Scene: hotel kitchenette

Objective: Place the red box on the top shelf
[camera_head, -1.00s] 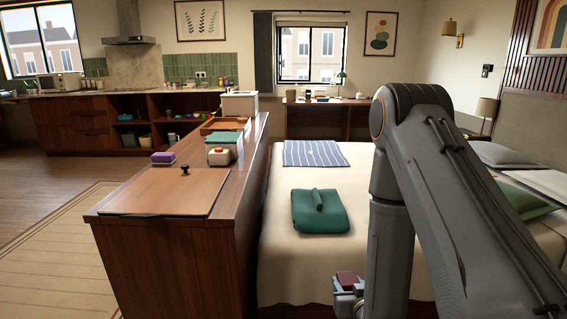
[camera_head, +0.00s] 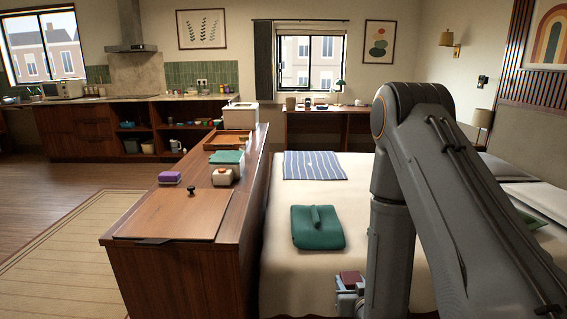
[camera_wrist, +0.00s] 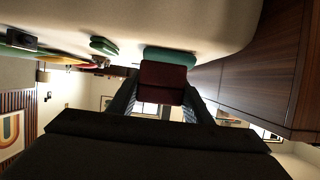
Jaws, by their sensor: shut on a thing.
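A dark red box (camera_head: 351,278) shows at the bottom of the head view, beside my arm and in front of the bed. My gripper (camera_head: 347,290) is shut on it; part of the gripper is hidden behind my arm. In the wrist view the red box (camera_wrist: 163,82) sits between the two fingers of my gripper (camera_wrist: 160,100). Open kitchen shelves (camera_head: 160,139) with several items stand under the counter at the back left. I cannot tell whether the top shelf is among them.
Floor at left is clear.

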